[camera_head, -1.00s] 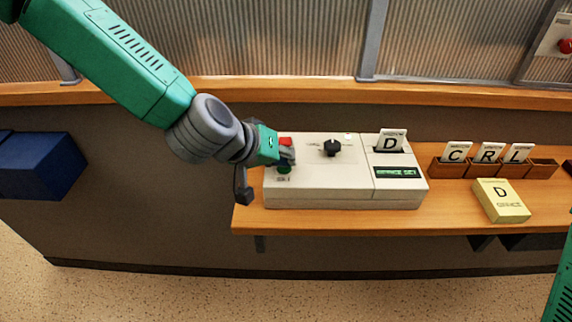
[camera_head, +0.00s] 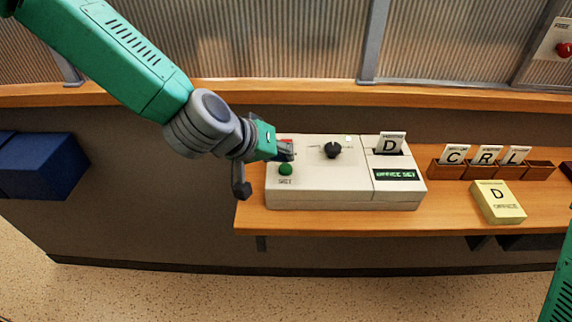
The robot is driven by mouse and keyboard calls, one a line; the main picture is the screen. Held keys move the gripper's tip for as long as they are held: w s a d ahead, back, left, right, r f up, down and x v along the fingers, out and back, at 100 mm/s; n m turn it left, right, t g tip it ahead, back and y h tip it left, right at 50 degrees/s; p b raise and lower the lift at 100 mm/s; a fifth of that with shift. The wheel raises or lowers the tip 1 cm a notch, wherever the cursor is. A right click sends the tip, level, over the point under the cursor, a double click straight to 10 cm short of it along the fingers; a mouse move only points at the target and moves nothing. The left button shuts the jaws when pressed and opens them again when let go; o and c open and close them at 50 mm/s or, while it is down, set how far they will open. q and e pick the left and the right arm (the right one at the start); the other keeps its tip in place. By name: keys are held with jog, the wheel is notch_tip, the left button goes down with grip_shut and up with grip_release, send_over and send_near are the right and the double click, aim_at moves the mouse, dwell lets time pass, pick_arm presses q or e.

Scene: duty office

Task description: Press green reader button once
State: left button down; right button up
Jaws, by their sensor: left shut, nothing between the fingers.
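The white card reader (camera_head: 320,195) stands on the wooden shelf. Its green button (camera_head: 286,169) shows clear at the front left, above the label "SET". A red button (camera_head: 287,141) lies behind it, partly hidden by my gripper. A black knob (camera_head: 332,150) sits in the middle, and a card marked D (camera_head: 391,143) stands upright in the slot at the right. The display (camera_head: 396,175) reads what looks like "OFFICE SET". My left gripper (camera_head: 288,152) is shut and empty, just behind the green button and seemingly apart from it. My right gripper is out of view.
A wooden rack (camera_head: 480,170) with cards C, R and L stands right of the reader. A yellow box marked D (camera_head: 498,202) lies before it. A blue box (camera_head: 42,166) is at the left. A red wall button (camera_head: 564,49) is at the upper right.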

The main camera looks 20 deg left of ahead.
aim_at(284, 168)
pick_arm(q)
jog(key=shift+r, duration=0.1)
notch_tip(284, 168, up, 5)
jog(key=p, duration=0.4)
jog(key=shift+p, duration=0.4)
dwell(0.4)
